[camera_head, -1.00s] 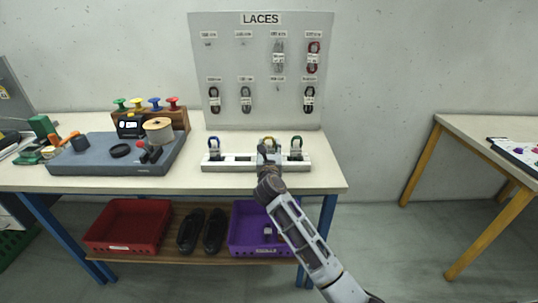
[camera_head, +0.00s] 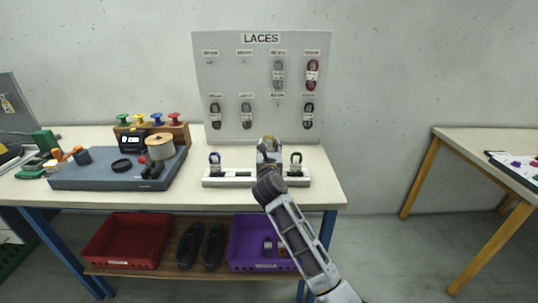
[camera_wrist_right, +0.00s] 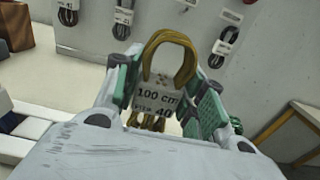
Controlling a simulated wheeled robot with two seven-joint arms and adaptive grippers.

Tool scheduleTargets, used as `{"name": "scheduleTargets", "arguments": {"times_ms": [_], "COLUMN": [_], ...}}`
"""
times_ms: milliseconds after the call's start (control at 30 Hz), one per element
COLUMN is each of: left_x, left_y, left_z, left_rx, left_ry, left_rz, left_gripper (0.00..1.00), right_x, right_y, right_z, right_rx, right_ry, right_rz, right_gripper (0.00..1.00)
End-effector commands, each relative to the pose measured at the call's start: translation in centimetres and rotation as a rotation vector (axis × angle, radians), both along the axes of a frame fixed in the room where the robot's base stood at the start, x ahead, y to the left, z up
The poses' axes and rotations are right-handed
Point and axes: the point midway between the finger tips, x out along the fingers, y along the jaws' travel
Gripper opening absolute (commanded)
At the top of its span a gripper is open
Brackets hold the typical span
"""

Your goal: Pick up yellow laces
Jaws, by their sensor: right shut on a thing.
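The yellow laces (camera_wrist_right: 172,52) are a looped bundle with a white paper band marked "100 cm". In the right wrist view they stand upright between the green-padded fingers of my right gripper (camera_wrist_right: 164,97), which is shut on them. In the head view my right gripper (camera_head: 268,148) is over the middle of the white rack (camera_head: 240,182), and only a little yellow shows at its tip. Whether the laces are clear of the rack is hard to tell. My left gripper is not in view.
Behind is the grey LACES board (camera_head: 225,70) with several hanging bundles. A grey tray (camera_head: 100,178) with tools is at left. A red bin (camera_head: 125,240) and purple bin (camera_head: 245,240) sit on the lower shelf.

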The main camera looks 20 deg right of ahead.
Motion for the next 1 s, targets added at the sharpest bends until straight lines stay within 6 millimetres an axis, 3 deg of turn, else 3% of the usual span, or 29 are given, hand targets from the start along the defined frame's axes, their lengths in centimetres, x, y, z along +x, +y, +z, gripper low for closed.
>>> {"name": "scheduleTargets", "arguments": {"times_ms": [100, 300, 1000], "left_x": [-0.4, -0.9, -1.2], "left_y": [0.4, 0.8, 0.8], "left_z": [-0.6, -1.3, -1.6], "left_rx": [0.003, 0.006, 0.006], "left_ry": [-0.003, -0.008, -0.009], "left_rz": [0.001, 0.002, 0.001], "left_gripper": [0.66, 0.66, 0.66], "right_x": [0.0, 0.0, 0.0], "right_y": [0.1, 0.1, 0.0], "right_z": [1.6, 2.8, 3.1], "right_rx": [0.002, 0.001, 0.001], "right_ry": [-0.003, 0.000, 0.000], "right_rz": [0.002, 0.001, 0.001], "right_gripper": [0.22, 0.22, 0.22]}}
